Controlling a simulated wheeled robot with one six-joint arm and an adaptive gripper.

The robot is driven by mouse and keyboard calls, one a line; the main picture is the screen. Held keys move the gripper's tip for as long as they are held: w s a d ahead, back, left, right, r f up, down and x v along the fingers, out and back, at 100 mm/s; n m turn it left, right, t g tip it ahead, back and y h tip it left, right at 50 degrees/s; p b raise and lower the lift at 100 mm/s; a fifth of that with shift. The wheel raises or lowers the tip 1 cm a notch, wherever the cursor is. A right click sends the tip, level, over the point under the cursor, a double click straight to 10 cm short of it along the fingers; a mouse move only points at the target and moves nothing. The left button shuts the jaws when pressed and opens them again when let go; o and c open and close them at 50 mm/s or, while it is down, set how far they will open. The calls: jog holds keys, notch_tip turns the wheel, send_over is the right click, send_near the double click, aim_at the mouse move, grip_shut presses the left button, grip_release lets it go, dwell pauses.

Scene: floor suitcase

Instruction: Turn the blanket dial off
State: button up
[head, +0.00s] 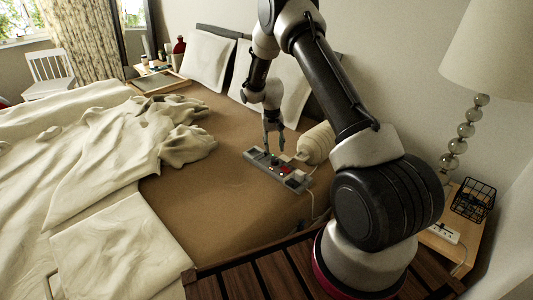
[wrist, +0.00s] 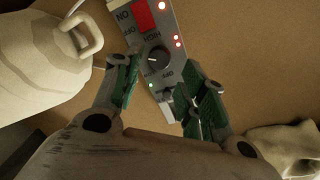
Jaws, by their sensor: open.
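The blanket control (head: 265,167) is a long grey panel lying on the brown bed sheet near the right edge. In the wrist view the panel (wrist: 166,100) carries a black round dial (wrist: 158,60) with a pale pointer mark, plus a red square, lit red lights, a small green light and the words ON, HIGH and OFF. My gripper (head: 273,146) points down over the panel. In the wrist view its green-padded fingers (wrist: 164,65) are open, one on each side of the dial. I cannot tell whether they touch it.
A cream ribbed container with a handle (wrist: 50,62) lies close to the panel; it also shows in the head view (head: 316,144). A rumpled cream blanket (head: 90,150) covers the left of the bed. Pillows (head: 207,57) stand behind. A lamp (head: 488,50) stands at right.

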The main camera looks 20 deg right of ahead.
aim_at(274, 159)
jog(key=shift+w+f, duration=0.15)
jog(key=shift+w, duration=0.2)
jog(key=shift+s+f+m, duration=0.1)
jog(key=shift+f+m, duration=0.2)
jog(key=f, duration=0.7)
jog(key=shift+d, duration=0.2)
jog(key=c, duration=0.8)
